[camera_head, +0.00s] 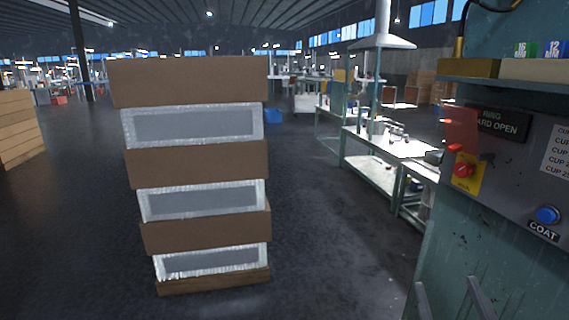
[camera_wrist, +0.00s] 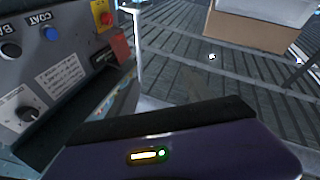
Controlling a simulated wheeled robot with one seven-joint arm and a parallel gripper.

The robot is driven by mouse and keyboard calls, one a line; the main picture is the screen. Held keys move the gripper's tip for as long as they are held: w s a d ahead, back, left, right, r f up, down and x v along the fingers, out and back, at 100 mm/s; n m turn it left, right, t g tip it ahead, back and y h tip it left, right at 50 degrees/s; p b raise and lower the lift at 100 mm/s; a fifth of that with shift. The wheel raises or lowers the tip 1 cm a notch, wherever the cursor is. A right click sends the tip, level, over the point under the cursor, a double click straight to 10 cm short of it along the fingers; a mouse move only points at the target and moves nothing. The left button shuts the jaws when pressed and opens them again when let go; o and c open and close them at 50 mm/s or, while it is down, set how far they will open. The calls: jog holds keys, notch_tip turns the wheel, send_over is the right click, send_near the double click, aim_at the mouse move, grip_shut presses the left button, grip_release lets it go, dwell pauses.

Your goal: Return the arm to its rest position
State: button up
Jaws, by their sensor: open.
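My gripper (camera_head: 448,281) shows at the lower right edge of the head view as two thin grey fingers, spread apart with nothing between them. They are in front of the lower part of the grey-green machine panel (camera_head: 500,245). The rest of my arm is out of the head view. In the wrist view, a dark bar and a purple body with a small lit strip fill the bottom, and the fingertips cannot be made out there. The panel shows tilted at the left of the wrist view (camera_wrist: 62,95).
The panel carries a blue COAT button (camera_head: 547,215) and a red knob on a yellow plate (camera_head: 464,171). A shelf (camera_head: 500,82) with small boxes is above. A tall stack of brown and silver boxes (camera_head: 195,205) stands left. Dark floor (camera_head: 330,235) lies clear between.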

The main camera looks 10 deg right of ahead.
jog(key=s+a+f+g+y, duration=0.1)
jog(key=s+a+f+g, duration=0.1)
jog(key=s+f, duration=0.4)
jog(key=s+a+f+g+y, duration=0.2)
jog(key=s+a+f, duration=0.2)
jog(key=s, duration=0.8)
jog(key=s+a+f+g+y, duration=0.2)
jog(key=s+a+f, duration=0.1)
jog(key=s+f, duration=0.5)
jog(key=shift+s+f+m, duration=0.3)
jog(key=shift+s+f, duration=0.1)
jog(key=shift+s, duration=0.6)
